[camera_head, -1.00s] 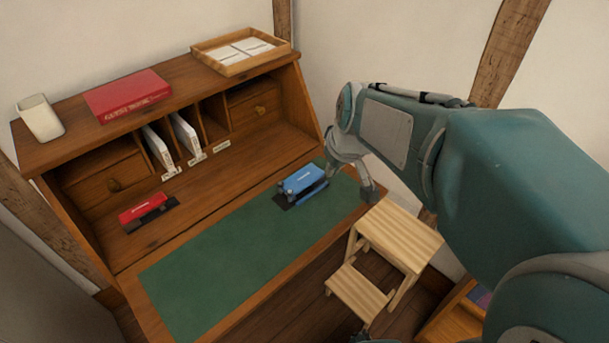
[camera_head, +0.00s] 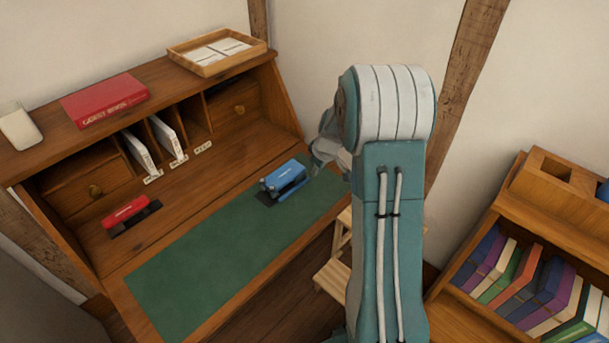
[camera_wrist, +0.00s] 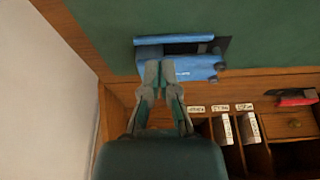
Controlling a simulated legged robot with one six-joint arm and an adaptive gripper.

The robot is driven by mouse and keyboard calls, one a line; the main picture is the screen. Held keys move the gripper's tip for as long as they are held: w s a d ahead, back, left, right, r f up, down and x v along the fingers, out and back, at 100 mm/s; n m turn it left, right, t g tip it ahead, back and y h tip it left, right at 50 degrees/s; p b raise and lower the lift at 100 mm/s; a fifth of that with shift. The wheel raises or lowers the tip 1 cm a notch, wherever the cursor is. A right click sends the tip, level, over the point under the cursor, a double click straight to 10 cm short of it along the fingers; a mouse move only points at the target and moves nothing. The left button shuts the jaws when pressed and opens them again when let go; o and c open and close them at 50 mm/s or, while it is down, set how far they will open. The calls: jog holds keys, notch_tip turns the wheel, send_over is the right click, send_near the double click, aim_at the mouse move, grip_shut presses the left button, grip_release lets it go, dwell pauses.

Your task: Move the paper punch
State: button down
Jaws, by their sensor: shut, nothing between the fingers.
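The blue paper punch (camera_head: 284,177) sits on the green desk mat near its right end, partly over a black patch (camera_head: 265,199). It also shows in the wrist view (camera_wrist: 198,68), lying along the mat's edge. My gripper (camera_wrist: 158,72) is shut and empty, with its fingertips together in front of the punch in that view. I cannot tell whether they touch it. In the head view my forearm hides most of the gripper, just right of and behind the punch. A red desk tool (camera_head: 126,212) lies on a dark patch on the left; it also shows in the wrist view (camera_wrist: 297,97).
The green mat (camera_head: 200,255) is otherwise clear. Pigeonholes with white upright items (camera_head: 168,138) stand behind. On top are a red book (camera_head: 104,100), a paper tray (camera_head: 215,50) and a white cup (camera_head: 19,126). A wooden step stool (camera_head: 331,279) and bookshelf (camera_head: 520,212) stand to the right.

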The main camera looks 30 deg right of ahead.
aim_at(298, 186)
jog(key=x, duration=0.9)
jog(key=shift+a+f, duration=0.1)
jog(key=shift+f, duration=0.2)
jog(key=w, duration=0.2)
jog(key=shift+w+a+r, duration=0.25)
jog(key=shift+a, duration=0.1)
jog(key=shift+w+a, duration=0.2)
jog(key=shift+w, duration=0.4)
